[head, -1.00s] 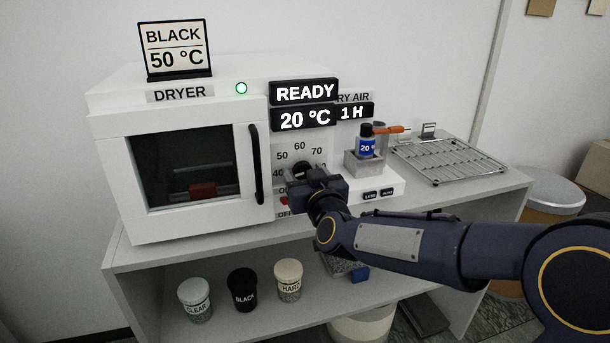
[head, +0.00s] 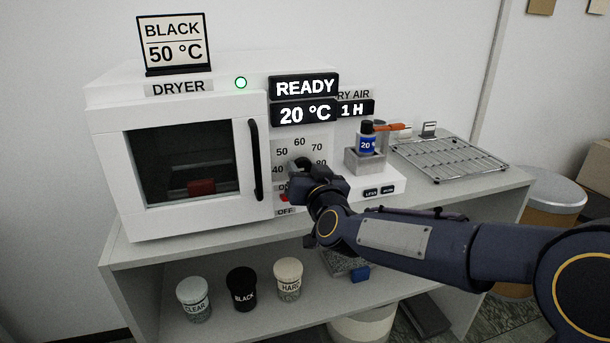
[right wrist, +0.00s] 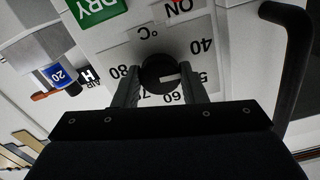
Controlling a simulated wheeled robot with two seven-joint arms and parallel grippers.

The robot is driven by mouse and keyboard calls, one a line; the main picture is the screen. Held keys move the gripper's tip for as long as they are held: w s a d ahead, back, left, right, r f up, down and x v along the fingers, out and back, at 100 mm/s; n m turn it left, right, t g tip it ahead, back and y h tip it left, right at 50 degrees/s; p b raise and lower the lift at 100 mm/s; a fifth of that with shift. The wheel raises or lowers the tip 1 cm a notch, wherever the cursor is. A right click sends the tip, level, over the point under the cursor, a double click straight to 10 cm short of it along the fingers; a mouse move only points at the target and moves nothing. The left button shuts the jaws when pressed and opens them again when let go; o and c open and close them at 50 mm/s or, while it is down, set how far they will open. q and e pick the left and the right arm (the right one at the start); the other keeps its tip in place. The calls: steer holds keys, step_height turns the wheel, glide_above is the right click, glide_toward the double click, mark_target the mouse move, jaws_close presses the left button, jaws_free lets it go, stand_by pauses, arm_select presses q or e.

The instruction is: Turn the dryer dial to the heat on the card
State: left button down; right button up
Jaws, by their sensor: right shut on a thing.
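The dryer (head: 105,160) is a white box on the bench, its display reading READY and 20 °C. The card (head: 174,44) on top reads BLACK, 50 °C. The dial is a black round knob (right wrist: 158,70) with a white mark, ringed by numbers from 40 to 80. In the right wrist view its mark lies on the side toward the 50. My right gripper (right wrist: 160,82) is shut on the dial, a finger on each side. In the head view my right gripper (head: 299,168) hides most of the dial. My left gripper is not in view.
The dryer door handle (head: 255,160) stands out close left of the dial. A blue-labelled bottle (head: 367,142) in a grey holder and a wire rack (head: 448,158) are to the right. Jars, including a black one (head: 242,290), stand on the lower shelf.

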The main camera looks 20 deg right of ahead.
steer(key=m+b, duration=0.2)
steer(key=m, duration=0.2)
steer(key=shift+f, duration=0.15)
steer(key=shift+m+b, duration=0.6)
steer(key=shift+m, duration=0.9)
steer(key=o, duration=1)
steer(key=shift+s, duration=0.1)
steer(key=shift+s+d+p, duration=0.1)
steer(key=shift+s+p, duration=0.45)
steer(key=shift+s, duration=3.25)
